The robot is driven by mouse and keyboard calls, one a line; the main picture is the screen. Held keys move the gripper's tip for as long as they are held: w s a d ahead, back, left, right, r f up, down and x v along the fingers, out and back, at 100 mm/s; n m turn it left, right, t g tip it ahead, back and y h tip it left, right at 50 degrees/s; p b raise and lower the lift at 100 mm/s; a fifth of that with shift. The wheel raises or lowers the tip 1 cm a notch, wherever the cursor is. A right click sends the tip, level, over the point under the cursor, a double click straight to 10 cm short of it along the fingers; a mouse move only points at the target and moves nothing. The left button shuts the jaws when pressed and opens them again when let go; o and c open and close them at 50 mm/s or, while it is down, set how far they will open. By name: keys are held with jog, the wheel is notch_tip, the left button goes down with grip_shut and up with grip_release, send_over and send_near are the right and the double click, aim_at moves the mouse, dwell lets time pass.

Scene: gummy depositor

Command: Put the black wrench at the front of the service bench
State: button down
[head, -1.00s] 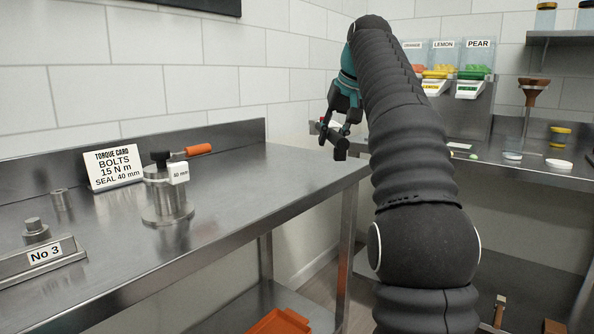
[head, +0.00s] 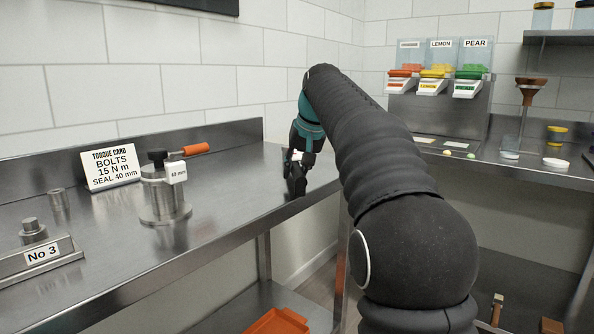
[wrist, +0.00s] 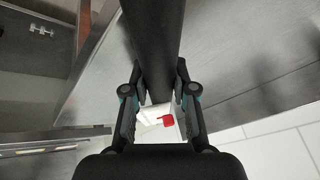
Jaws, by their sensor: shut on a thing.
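My gripper (head: 298,165) is shut on the black wrench (wrist: 155,40), a thick dark bar that runs away from between the fingers in the wrist view. A white piece with a red mark (wrist: 160,117) shows between the fingers. In the head view the wrench (head: 296,183) hangs below the gripper over the right end of the steel service bench (head: 245,195). I cannot tell whether its low end touches the bench top. My arm hides part of the bench's right edge.
A metal cylinder (head: 163,203) with an orange-handled tool (head: 196,149) stands on the bench. Behind it is a torque card (head: 111,167), and a No 3 block (head: 42,253) is at front left. The bench middle is clear. Candy dispensers (head: 434,80) stand on the far counter.

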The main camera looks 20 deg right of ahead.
jog(key=shift+f, duration=0.1)
jog(key=c, duration=0.9)
grip_release()
jog(key=shift+c, duration=0.2)
jog(key=v, duration=1.2)
